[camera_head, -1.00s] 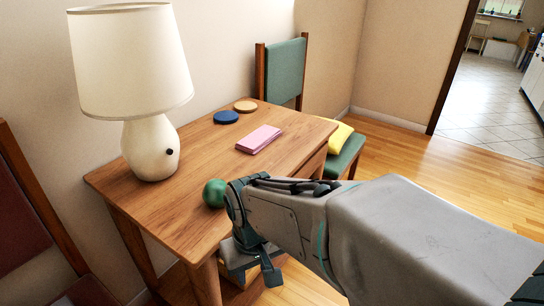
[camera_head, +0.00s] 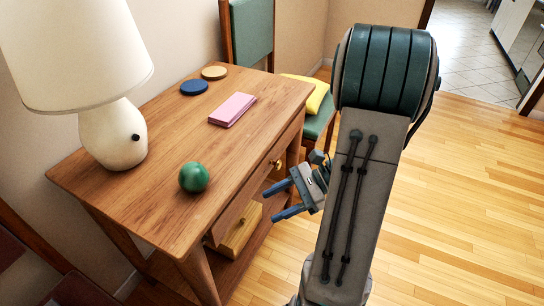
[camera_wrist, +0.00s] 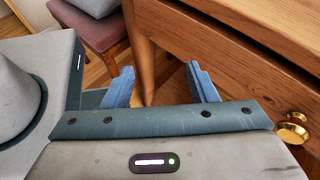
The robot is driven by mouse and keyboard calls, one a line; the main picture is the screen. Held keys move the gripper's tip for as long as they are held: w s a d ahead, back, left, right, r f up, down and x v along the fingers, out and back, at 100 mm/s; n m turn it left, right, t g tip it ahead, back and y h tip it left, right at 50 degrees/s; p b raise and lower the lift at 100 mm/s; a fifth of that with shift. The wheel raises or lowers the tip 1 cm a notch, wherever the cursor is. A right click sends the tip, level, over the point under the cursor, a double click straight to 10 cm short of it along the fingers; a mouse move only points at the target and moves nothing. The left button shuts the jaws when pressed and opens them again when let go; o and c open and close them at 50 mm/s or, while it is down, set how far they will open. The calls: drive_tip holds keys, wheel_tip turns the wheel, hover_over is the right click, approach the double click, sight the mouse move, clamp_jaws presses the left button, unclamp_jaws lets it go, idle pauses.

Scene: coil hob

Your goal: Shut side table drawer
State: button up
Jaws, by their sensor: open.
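The wooden side table (camera_head: 170,130) stands against the wall. A drawer front (camera_head: 262,180) with a round brass knob (camera_head: 277,164) lies under its right-hand edge. In the wrist view the knob (camera_wrist: 292,131) is at the lower right, beside the wooden front (camera_wrist: 235,58). I cannot tell how far this drawer stands out. Below it is a lighter wooden box-like part (camera_head: 240,232) with a small knob, partly hidden. My gripper (camera_head: 270,204) is open and empty, pointing at the table's front, below the tabletop. Its two blue fingers also show in the wrist view (camera_wrist: 159,82).
On the tabletop are a lamp (camera_head: 112,135), a green ball (camera_head: 194,177), a pink book-like item (camera_head: 232,109), a blue disc (camera_head: 194,87) and a tan disc (camera_head: 214,72). A green chair (camera_head: 252,35) with a yellow cushion stands behind. The floor at right is clear.

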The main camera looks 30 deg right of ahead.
drive_tip(key=w+d+m+t, duration=0.2)
drive_tip(key=d+m+t, duration=0.4)
drive_tip(key=d, duration=0.1)
drive_tip(key=m+t+h, duration=0.2)
drive_tip(key=m+t, duration=0.4)
approach(280, 165)
drive_tip(key=b+x, duration=0.1)
drive_tip(key=x, duration=0.8)
drive_tip(key=shift+w+b, duration=0.25)
drive_tip(key=shift+b, duration=0.15)
